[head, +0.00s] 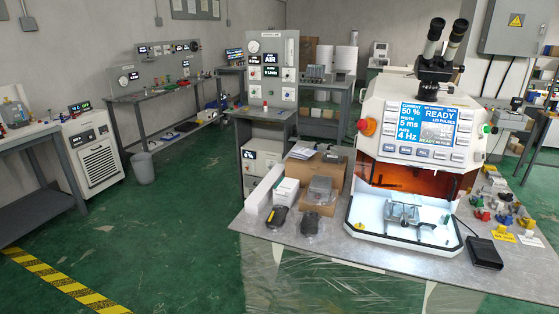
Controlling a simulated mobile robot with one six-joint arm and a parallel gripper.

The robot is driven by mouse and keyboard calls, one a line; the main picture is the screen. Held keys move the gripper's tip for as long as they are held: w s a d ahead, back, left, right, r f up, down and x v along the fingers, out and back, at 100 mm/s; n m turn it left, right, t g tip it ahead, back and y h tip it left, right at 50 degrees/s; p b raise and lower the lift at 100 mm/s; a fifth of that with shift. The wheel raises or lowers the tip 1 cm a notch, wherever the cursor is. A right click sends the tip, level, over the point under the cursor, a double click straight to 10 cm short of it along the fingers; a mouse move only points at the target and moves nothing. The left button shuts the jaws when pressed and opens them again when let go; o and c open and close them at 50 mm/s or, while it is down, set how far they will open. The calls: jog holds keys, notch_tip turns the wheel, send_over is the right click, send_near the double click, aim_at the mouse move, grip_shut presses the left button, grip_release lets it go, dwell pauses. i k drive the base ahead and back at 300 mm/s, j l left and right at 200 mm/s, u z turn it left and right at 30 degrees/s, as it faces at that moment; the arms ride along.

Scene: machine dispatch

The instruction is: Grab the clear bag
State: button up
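On the grey workbench (340,256), left of the white machine, lie two dark items. The right dark item (311,223) seems to be inside a clear bag with a pale, shiny outline, but it is too small to be sure. The left dark item (277,217) lies beside it, near the bench's left edge, and looks unwrapped. Behind them, a grey item (320,188) stands at the front of an open cardboard box; I cannot tell whether it is wrapped. My gripper is not in view.
The white machine (411,150) with a READY screen fills the bench's middle. A black foot pedal (484,252) and several coloured parts are at right. Clear sheeting (330,285) hangs below the bench front. Green floor at left is free past a white chiller (90,150).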

aim_at(328, 158)
jog(key=i+j+u, duration=0.65)
jog(key=u, duration=0.15)
jog(key=i+u, duration=0.85)
jog(key=i+l+u, duration=0.15)
jog(key=i+u, duration=0.25)
jog(key=i+z, duration=0.35)
jog(key=i, duration=0.2)
jog(key=i+j+z, duration=0.2)
jog(key=i+z, duration=0.2)
jog(key=i+j+z, duration=0.35)
jog(key=i, duration=0.3)
jog(key=i+l+z, duration=0.2)
jog(key=z, duration=0.25)
jog(key=i+l+z, duration=0.25)
jog(key=z, duration=0.25)
jog(key=i+l+z, duration=0.1)
jog(key=i+z, duration=0.2)
jog(key=z, duration=0.15)
jog(key=i+z, duration=0.3)
jog(key=z, duration=0.15)
jog(key=i+j+z, duration=0.15)
jog(key=z, duration=0.35)
jog(key=i+j+z, duration=0.25)
jog(key=z, duration=0.2)
jog(key=i+j+z, duration=0.3)
jog(key=z, duration=0.15)
jog(key=i+z, duration=0.45)
jog(key=k, duration=0.1)
